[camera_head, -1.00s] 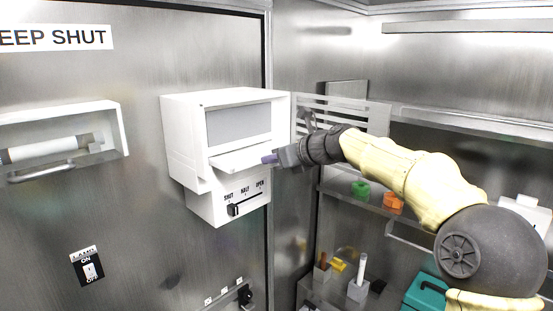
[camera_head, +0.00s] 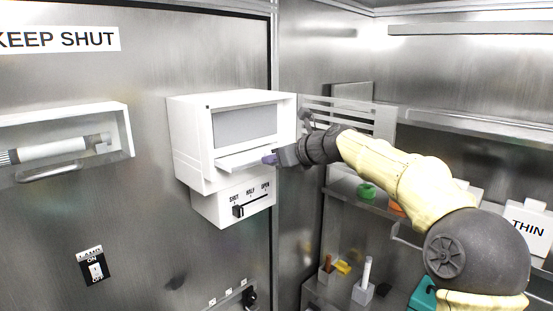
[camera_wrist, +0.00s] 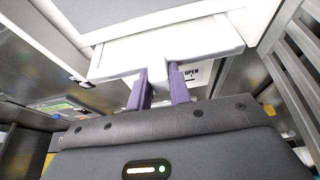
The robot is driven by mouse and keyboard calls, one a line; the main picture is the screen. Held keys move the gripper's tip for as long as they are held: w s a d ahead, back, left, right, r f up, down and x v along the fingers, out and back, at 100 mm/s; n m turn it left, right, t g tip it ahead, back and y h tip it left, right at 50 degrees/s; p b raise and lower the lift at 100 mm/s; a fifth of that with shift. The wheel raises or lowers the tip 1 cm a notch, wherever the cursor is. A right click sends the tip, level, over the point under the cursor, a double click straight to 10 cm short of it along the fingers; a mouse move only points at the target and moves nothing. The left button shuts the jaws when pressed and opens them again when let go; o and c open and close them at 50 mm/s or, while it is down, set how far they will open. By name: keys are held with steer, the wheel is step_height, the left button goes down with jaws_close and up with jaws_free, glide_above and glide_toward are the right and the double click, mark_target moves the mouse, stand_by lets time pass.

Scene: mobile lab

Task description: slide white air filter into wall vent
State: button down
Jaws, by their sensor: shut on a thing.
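The wall vent is a white box (camera_head: 192,135) on the steel wall, with a grey panel on its front and an opening below it. The white air filter (camera_head: 236,162) is a flat slab lying in that opening, its front part sticking out. My gripper (camera_head: 269,159) is at the filter's front edge, shut on it. In the wrist view, the purple fingers (camera_wrist: 160,84) pinch the middle of the near edge of the filter (camera_wrist: 190,43). The filter's far part is hidden inside the vent.
A slider marked SHUT, HALF, OPEN (camera_head: 252,208) is under the vent. A white wall holder with a tube (camera_head: 60,148) is at left, above a lamp switch (camera_head: 94,267). Shelves with small items, including a green one (camera_head: 366,191), stand behind and below my arm.

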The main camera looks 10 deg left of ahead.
mark_target(254, 152)
steer(key=shift+w+a, duration=0.2)
steer(key=shift+a, duration=0.1)
steer(key=shift+w+a, duration=0.55)
steer(key=shift+a, duration=0.1)
steer(key=shift+w+a, duration=0.7)
steer(key=shift+a, duration=0.2)
steer(key=shift+w+a, duration=0.65)
steer(key=shift+a, duration=0.25)
stand_by(0.7)
steer(key=c, duration=1.2)
jaws_free()
steer(key=shift+d, duration=0.1)
steer(key=shift+s+d+b, duration=0.15)
steer(key=shift+d+b, duration=0.05)
steer(key=shift+b, duration=0.1)
steer(key=b+v, duration=0.6)
steer(key=v, duration=1)
steer(key=shift+s+d+r, duration=0.25)
steer(key=shift+r, duration=0.05)
